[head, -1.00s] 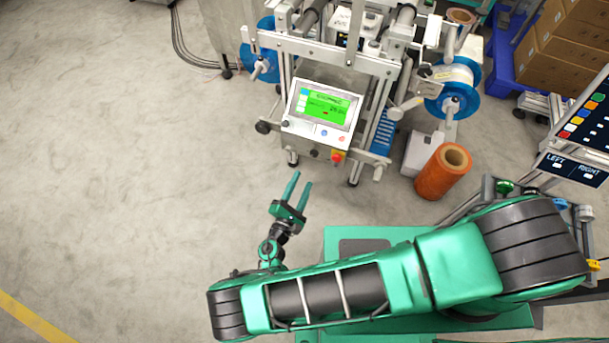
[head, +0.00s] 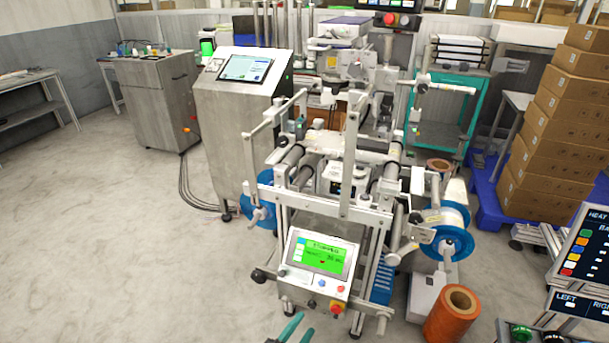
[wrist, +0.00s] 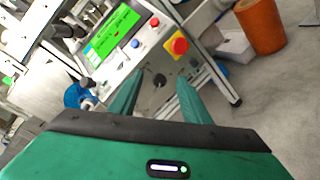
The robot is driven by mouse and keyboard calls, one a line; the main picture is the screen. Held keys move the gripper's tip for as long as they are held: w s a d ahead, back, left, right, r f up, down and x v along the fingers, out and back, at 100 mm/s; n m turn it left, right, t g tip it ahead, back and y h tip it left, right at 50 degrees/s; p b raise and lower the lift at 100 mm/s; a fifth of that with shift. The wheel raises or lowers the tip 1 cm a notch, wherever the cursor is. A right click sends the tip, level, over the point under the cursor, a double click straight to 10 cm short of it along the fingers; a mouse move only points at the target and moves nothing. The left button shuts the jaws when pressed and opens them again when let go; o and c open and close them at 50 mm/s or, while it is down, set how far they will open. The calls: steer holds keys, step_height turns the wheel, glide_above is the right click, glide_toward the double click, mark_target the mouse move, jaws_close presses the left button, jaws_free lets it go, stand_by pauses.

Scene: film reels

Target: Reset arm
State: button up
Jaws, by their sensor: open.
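My gripper (head: 297,328) shows only as two green fingertips at the bottom edge of the head view, in front of the labelling machine's control panel (head: 319,257). In the wrist view my gripper (wrist: 155,100) is open, its two green fingers apart with nothing between them. The panel with its green screen (wrist: 113,30) and red stop button (wrist: 178,45) lies beyond the fingertips. The rest of my arm is out of the head view.
The machine carries blue film reels (head: 446,243). An orange roll (head: 452,315) stands on the floor at its right, also in the wrist view (wrist: 261,25). Stacked cartons (head: 560,150) are at right. The floor at left (head: 110,260) is clear.

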steer(key=w+d+r+m+g, duration=0.4)
steer(key=d+r+m+g, duration=0.3)
steer(key=d+r, duration=0.45)
steer(key=w+d+r+m+g, duration=0.4)
steer(key=d+r+m+g, duration=0.4)
steer(key=r, duration=0.6)
steer(key=s+d+r+m+g+y, duration=0.25)
steer(key=s+d+r+m, duration=0.2)
steer(key=d+r, duration=0.8)
steer(key=s+d+r+m+t+y, duration=0.1)
steer(key=s+d+r+m+y, duration=0.1)
steer(key=s, duration=0.6)
steer(key=s+d+r+m+t+y, duration=0.1)
steer(key=s+d+r, duration=0.3)
steer(key=s, duration=0.4)
steer(key=s+d+r+m+t+y, duration=0.1)
steer(key=s+d+r+m+y, duration=0.2)
steer(key=s, duration=0.5)
steer(key=shift+d+r+y, duration=0.25)
steer(key=shift+d+y, duration=0.1)
